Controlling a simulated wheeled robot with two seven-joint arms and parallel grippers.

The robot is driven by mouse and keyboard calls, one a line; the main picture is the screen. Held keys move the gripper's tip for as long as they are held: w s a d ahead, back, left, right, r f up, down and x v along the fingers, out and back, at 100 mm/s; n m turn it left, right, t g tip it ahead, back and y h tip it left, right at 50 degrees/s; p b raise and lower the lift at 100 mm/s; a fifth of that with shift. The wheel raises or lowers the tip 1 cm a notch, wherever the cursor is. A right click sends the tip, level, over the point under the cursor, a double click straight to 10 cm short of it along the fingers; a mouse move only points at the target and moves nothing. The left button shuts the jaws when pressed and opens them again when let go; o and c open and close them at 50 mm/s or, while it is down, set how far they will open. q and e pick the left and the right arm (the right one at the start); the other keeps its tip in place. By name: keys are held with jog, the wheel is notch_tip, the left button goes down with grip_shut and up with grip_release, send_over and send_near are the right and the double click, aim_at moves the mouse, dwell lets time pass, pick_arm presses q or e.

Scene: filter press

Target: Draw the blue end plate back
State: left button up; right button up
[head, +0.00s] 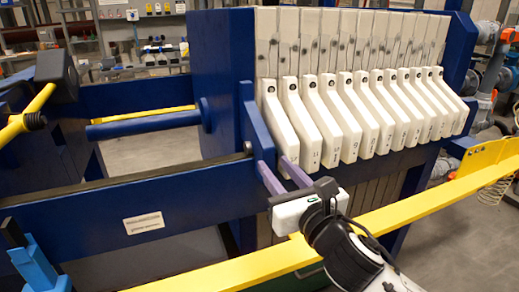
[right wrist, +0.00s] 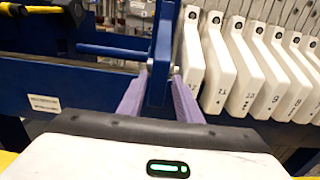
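The blue end plate (head: 222,80) stands upright at the left end of the row of white filter plates (head: 335,120), close against them. A blue upright bar (head: 256,125) stands at its side by the rail; the bar also shows in the right wrist view (right wrist: 161,55). My right gripper (head: 271,160) has its two purple fingers spread apart at the bar's lower end. In the right wrist view the fingers (right wrist: 160,78) lie one on each side of the bar; contact cannot be told.
A blue side rail (head: 190,195) with a white label runs left from the plate. A blue rod (head: 145,124) lies left of the end plate, where the frame is empty. A yellow rail (head: 440,205) crosses in front. A black block (head: 57,72) stands at upper left.

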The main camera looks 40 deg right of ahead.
aim_at(259, 149)
jog(key=x, duration=1)
jog(key=shift+a+f, duration=0.1)
grip_shut()
